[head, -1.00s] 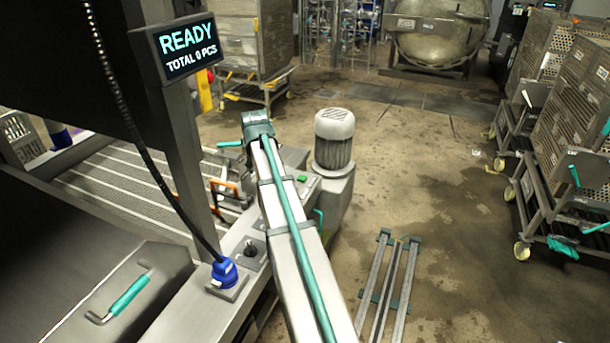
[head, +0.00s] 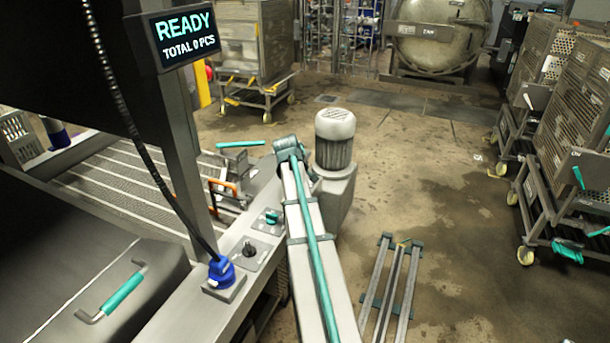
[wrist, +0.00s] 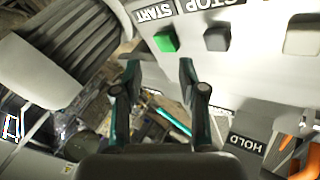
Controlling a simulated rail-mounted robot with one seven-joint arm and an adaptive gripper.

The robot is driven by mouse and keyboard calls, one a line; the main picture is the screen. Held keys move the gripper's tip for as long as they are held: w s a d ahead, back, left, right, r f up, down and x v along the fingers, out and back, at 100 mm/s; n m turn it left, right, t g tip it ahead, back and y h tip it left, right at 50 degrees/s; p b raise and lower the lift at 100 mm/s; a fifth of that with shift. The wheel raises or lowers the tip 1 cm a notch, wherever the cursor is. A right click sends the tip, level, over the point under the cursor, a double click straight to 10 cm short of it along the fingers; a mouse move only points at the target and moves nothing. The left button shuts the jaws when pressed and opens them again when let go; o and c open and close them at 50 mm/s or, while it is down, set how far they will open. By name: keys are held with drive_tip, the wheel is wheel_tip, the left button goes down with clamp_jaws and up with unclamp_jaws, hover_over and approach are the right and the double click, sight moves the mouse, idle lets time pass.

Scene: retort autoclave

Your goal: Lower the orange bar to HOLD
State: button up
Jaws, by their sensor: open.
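The orange bar (head: 224,186) shows in the head view at the edge of the slatted conveyor, left of my arm. In the wrist view, orange parts (wrist: 308,165) show at the lower right corner, cut by the frame edge. In the head view my gripper is hidden behind the end of my arm.
A green START button (wrist: 165,41) and dark STOP button (wrist: 216,38) are beyond my fingertips. A finned motor (head: 335,138) stands right of my arm.

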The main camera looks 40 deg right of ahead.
drive_tip(key=shift+s+d+f+h, duration=0.2)
drive_tip(key=shift+s+d+f, duration=0.1)
drive_tip(key=shift+d, duration=0.25)
drive_tip(key=shift+s+d+f+h, duration=0.2)
drive_tip(key=shift+s+d, duration=0.05)
drive_tip(key=shift+d, duration=0.25)
